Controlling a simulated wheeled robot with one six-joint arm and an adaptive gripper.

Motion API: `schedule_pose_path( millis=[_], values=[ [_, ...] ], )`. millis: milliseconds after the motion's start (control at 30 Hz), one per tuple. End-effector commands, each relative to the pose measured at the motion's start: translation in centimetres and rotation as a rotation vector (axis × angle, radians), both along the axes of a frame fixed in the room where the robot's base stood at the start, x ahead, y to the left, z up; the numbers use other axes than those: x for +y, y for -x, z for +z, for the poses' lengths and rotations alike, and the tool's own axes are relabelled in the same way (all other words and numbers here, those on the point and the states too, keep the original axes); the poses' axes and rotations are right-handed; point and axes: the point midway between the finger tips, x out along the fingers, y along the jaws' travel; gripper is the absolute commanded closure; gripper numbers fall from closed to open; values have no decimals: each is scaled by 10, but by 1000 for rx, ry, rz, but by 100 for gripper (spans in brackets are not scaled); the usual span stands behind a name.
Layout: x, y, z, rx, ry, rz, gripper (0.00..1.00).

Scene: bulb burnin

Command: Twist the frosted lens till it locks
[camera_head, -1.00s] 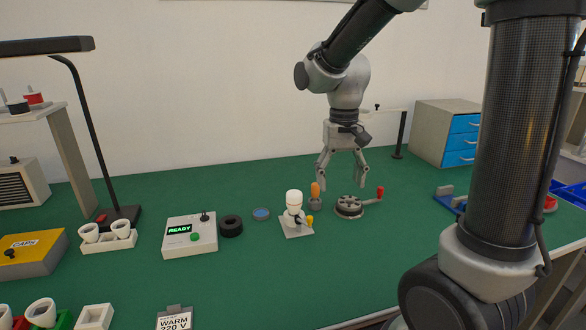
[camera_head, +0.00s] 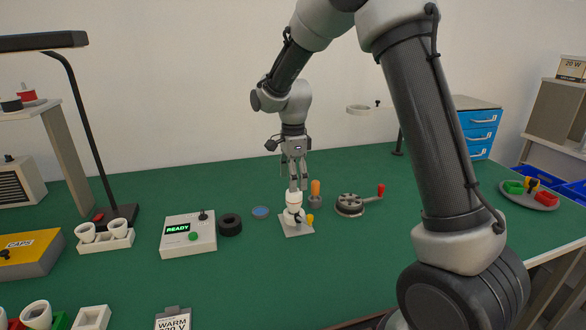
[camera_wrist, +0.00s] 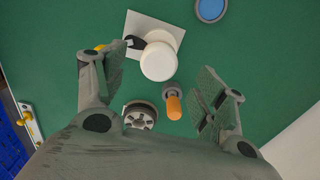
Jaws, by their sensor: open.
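The frosted lens (camera_head: 294,198) is a white rounded cap on top of a small white fixture on a square base plate (camera_head: 299,230). In the wrist view the lens (camera_wrist: 159,61) shows from above, ahead of and between the fingers. A small lever with a yellow tip (camera_head: 310,218) sits on the fixture's right side. My gripper (camera_head: 298,187) is in the air just above or behind the lens; the head view does not settle the depth. In the wrist view my gripper (camera_wrist: 158,92) is open, with nothing between its fingers.
An orange-handled tool (camera_head: 315,188) stands in a grey holder close behind the fixture. A grey crank wheel (camera_head: 349,205) with a red knob is to its right. A blue disc (camera_head: 261,212), black ring (camera_head: 230,225) and READY box (camera_head: 188,234) are left.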

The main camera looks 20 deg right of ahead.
Motion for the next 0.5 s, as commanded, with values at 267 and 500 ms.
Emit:
schedule_pose_path(
  millis=[267, 500],
  values=[
    [0, 0, -37, 1, 0, 2, 29],
    [0, 0, -42, 0, 0, 2, 29]
  ],
)
